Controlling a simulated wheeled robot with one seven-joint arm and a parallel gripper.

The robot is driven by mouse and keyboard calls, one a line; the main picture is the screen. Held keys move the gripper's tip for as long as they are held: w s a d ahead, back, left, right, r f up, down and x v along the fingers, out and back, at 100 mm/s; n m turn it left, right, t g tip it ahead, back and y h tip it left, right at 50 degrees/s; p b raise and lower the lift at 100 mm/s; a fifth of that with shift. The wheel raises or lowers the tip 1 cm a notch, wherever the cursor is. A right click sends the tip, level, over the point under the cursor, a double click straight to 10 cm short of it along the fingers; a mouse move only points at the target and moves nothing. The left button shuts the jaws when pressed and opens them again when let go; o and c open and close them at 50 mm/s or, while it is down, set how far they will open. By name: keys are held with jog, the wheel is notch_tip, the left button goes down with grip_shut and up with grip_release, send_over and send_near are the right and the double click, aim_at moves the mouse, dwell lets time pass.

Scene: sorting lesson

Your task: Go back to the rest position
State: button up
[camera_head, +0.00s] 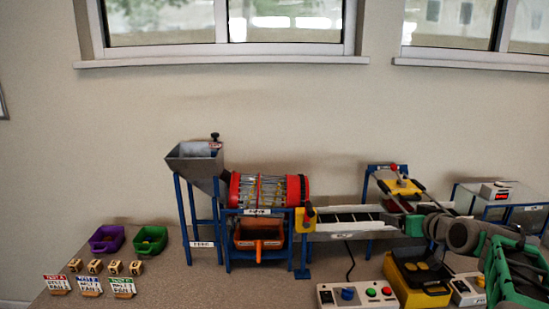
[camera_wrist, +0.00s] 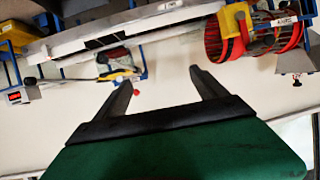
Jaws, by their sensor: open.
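My gripper (camera_wrist: 160,76) shows in the wrist view with its two dark fingers spread apart and nothing between them. Pale wall lies beyond the fingertips. In the head view my green and grey arm reaches in from the lower right, in front of the right part of the sorting line. I cannot make out the fingers clearly there.
A grey hopper (camera_head: 195,160) and red-ended drum (camera_head: 265,190) stand left of a conveyor (camera_head: 345,222). A yellow bin (camera_head: 418,285) and control box (camera_head: 355,294) sit close to my arm. Purple (camera_head: 106,239) and green trays (camera_head: 150,240) stand left.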

jog(key=s+a+f+g+p, duration=0.3)
jog(key=s+a+g, duration=0.2)
jog(key=s+a, duration=0.7)
jog(key=s+a+f+g+p, duration=0.1)
jog(key=s+a+f+g, duration=0.1)
jog(key=s, duration=0.7)
jog(key=s+a+f+g+h+p, duration=0.1)
jog(key=s+a+f+g, duration=0.2)
jog(key=s, duration=0.6)
jog(key=a+f, duration=0.2)
jog(key=a, duration=0.1)
jog(key=shift+s+m+h, duration=0.3)
jog(key=shift+a, duration=0.1)
